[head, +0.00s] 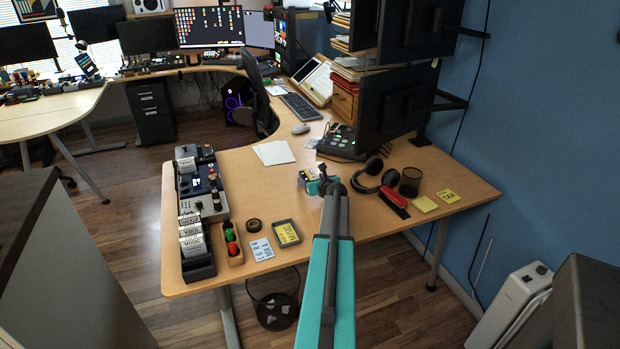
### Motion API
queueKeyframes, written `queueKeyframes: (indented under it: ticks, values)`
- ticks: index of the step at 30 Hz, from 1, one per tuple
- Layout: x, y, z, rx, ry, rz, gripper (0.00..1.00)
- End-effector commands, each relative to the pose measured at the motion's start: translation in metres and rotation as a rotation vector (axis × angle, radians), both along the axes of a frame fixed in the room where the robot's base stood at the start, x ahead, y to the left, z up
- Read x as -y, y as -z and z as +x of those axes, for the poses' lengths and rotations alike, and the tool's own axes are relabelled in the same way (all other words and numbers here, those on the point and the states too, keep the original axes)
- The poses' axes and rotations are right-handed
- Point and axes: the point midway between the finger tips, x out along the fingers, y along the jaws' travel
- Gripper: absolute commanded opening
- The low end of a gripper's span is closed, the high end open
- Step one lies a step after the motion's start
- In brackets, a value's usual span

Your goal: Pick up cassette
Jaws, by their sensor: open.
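My teal arm reaches forward over the wooden desk (240,176), and my gripper (322,180) is above its middle part, open. Just left of the gripper is a small boxy item (306,177) with dark and pale parts, possibly the cassette; the gripper partly hides it and I cannot tell if they touch. A yellow labelled item lies in a small dark tray (287,233) near the front edge; it could also be a cassette. Upright labelled cards or cases (192,238) stand in a black holder (198,268) at the front left.
Headphones (370,178), a mesh cup (410,181) and a red-and-black item (394,200) are right of the gripper. A dark device (201,185), a tape roll (254,225) and a blue-white card (262,249) are left. Bare desk lies around the white papers (274,153).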

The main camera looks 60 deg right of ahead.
Motion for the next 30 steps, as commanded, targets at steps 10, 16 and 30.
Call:
queueKeyframes:
  ticks: [10, 16, 30]
  values:
    - [0.000, 0.000, 0.000, 0.000, 0.000, 0.000, 0.22]
    - [0.000, -0.001, 0.000, 0.000, 0.000, 0.000, 0.18]
    - [-0.001, -0.033, 0.001, 0.001, -0.002, -0.002, 0.18]
